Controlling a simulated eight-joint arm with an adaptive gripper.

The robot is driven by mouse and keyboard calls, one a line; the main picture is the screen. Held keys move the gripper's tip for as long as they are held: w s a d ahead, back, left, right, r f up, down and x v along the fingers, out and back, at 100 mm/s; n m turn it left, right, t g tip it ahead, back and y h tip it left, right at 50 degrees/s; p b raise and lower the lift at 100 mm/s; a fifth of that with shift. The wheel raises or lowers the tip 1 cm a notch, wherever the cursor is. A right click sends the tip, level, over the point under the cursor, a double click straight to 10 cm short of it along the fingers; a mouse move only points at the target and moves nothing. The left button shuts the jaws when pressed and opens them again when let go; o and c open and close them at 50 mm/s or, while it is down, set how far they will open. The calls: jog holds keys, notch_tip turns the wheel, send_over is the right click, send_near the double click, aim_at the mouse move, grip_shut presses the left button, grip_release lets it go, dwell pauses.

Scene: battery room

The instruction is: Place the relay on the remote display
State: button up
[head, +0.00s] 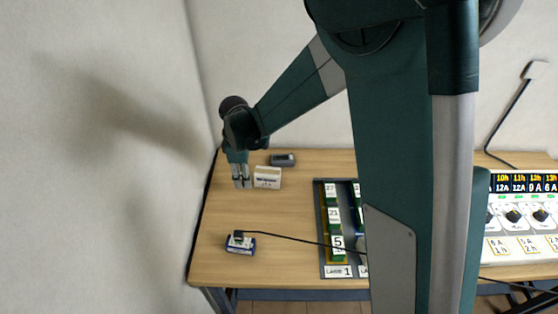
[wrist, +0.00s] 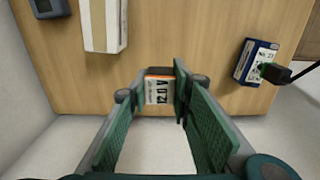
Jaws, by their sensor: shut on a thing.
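The relay (wrist: 159,90) is a small block with a white printed label and an orange band. In the wrist view it sits between the tips of my gripper (wrist: 157,80), which is shut on it. In the head view my gripper (head: 241,183) points down over the left part of the table, and the relay is mostly hidden by the fingers. I cannot tell whether the relay touches the table. The remote display (head: 282,159) is a small dark grey device lying behind and to the right of my gripper. It also shows at the top left of the wrist view (wrist: 49,8).
A white box (head: 267,177) stands close to the right of my gripper, in front of the remote display. A blue and white unit (head: 240,246) with a black cable lies nearer. A rack of numbered cells (head: 334,215) and a charger panel (head: 520,216) are to the right.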

jog(key=w+d, duration=0.1)
jog(key=w, duration=0.2)
jog(key=w+d+r, duration=0.1)
jog(key=w+d, duration=0.1)
jog(key=w, duration=0.2)
jog(key=w+d, duration=0.2)
jog(key=w, duration=0.1)
jog(key=shift+w+d+r, duration=0.15)
jog(key=shift+w+r, duration=0.05)
jog(key=shift+w, duration=0.1)
jog(key=w+d+r+p, duration=0.1)
jog(key=w+d, duration=0.7)
jog(key=w, duration=0.3)
jog(key=shift+d+r, duration=0.2)
jog(key=shift+d, duration=0.15)
jog(key=shift+f, duration=0.15)
send_over(282, 158)
jog(key=shift+f, duration=3)
jog(key=shift+f, duration=1.85)
jog(key=shift+f, duration=0.2)
